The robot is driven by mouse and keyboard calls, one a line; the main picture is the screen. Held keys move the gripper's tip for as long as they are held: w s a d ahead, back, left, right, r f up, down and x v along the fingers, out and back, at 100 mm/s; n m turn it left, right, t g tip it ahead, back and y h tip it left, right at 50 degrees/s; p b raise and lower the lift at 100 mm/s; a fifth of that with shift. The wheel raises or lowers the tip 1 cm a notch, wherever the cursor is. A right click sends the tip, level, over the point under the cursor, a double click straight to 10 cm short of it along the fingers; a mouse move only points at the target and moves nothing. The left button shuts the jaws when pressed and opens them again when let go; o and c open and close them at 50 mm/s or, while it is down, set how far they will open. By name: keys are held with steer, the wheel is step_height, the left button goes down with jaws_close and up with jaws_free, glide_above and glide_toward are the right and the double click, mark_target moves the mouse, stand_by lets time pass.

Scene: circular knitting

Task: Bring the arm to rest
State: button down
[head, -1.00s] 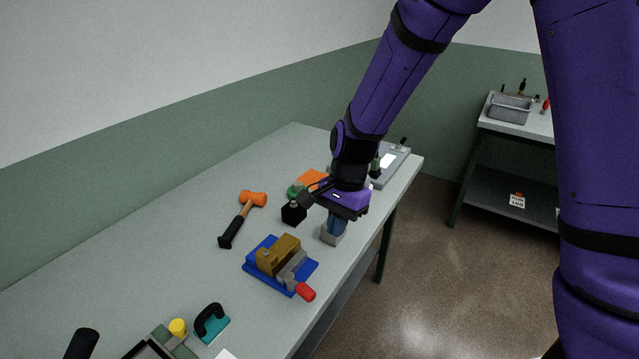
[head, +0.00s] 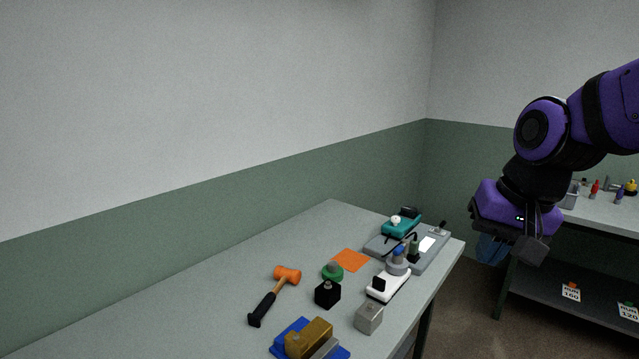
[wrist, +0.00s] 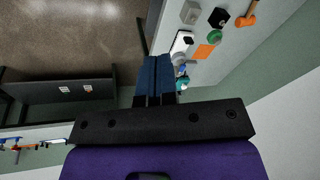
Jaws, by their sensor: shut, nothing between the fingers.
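My purple arm is raised at the right of the head view, clear of the bench. My gripper (head: 491,249) hangs over the floor, right of the grey workbench (head: 200,290), with blue fingers pointing down. In the wrist view my gripper's blue fingers (wrist: 155,75) lie together, shut, with nothing seen between them. The bench also shows at the upper right of the wrist view.
On the bench lie an orange mallet (head: 275,292), a black block (head: 327,293), a grey block (head: 368,318), a blue-based vise (head: 305,340), a white device (head: 388,285) and a grey plate (head: 428,256). A second table (head: 605,211) with a lower shelf stands behind my gripper.

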steer(key=s+d+r+n+t+h, duration=0.1)
steer(key=s+d+r, duration=0.4)
steer(key=s, duration=0.5)
steer(key=shift+s+d+n+t+h, duration=0.25)
steer(key=shift+d+n+t, duration=0.35)
steer(key=shift+n+t, duration=0.35)
steer(key=shift+w+a, duration=0.1)
